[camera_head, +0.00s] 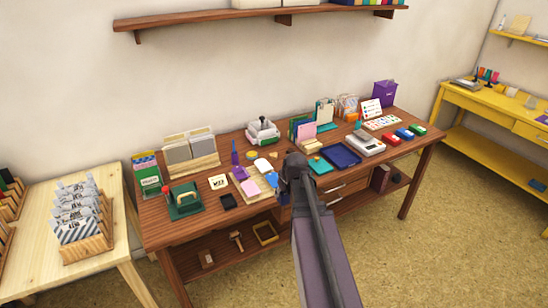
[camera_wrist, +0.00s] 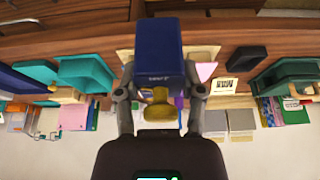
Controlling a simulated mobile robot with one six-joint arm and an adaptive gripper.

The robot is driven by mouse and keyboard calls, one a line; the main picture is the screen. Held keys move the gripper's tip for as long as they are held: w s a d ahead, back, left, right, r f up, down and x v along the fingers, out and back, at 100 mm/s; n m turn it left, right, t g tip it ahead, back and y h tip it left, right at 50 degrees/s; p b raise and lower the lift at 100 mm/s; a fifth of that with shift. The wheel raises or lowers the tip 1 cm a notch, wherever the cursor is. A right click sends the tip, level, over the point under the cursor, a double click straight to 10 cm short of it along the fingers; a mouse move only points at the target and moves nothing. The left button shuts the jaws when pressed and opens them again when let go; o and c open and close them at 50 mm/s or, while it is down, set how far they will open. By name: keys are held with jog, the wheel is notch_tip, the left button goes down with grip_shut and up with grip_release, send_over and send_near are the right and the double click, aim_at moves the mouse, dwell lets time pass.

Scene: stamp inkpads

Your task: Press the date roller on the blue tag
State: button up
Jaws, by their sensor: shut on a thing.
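My gripper (camera_wrist: 160,98) is shut on a dark blue block-shaped stamp (camera_wrist: 158,50) with a mustard knob (camera_wrist: 158,108); this looks like the date roller, though its small lettering is too blurred to read surely. A small blue tag (camera_head: 271,180) lies on a pale board (camera_head: 246,196), beside a pink card (camera_head: 250,187), left of my gripper. In the wrist view the stamp covers part of the board, and the blue tag cannot be made out.
A dark blue tray (camera_head: 341,155) and a teal pad (camera_head: 319,166) lie right of my gripper. A black inkpad (camera_head: 228,201) and a green holder (camera_head: 185,204) stand left of the board. Card racks (camera_head: 191,152) line the back. Bare wood shows along the front edge.

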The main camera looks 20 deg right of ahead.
jog(key=w+d+r+p, duration=0.2)
jog(key=w, duration=0.5)
jog(key=w+d+r+p, duration=0.1)
jog(key=w+r+p, duration=0.1)
jog(key=w, duration=0.5)
jog(key=shift+w+d+r+p, duration=0.2)
jog(key=shift+d+r+p, duration=0.15)
jog(key=shift+r, duration=0.1)
jog(key=shift+f, duration=0.15)
jog(key=shift+f+b, duration=2.85)
jog(key=shift+b, duration=0.2)
jog(key=shift+f+b, duration=0.55)
jog(key=shift+r, duration=0.15)
notch_tip(320, 180, up, 7)
jog(key=p, duration=0.7)
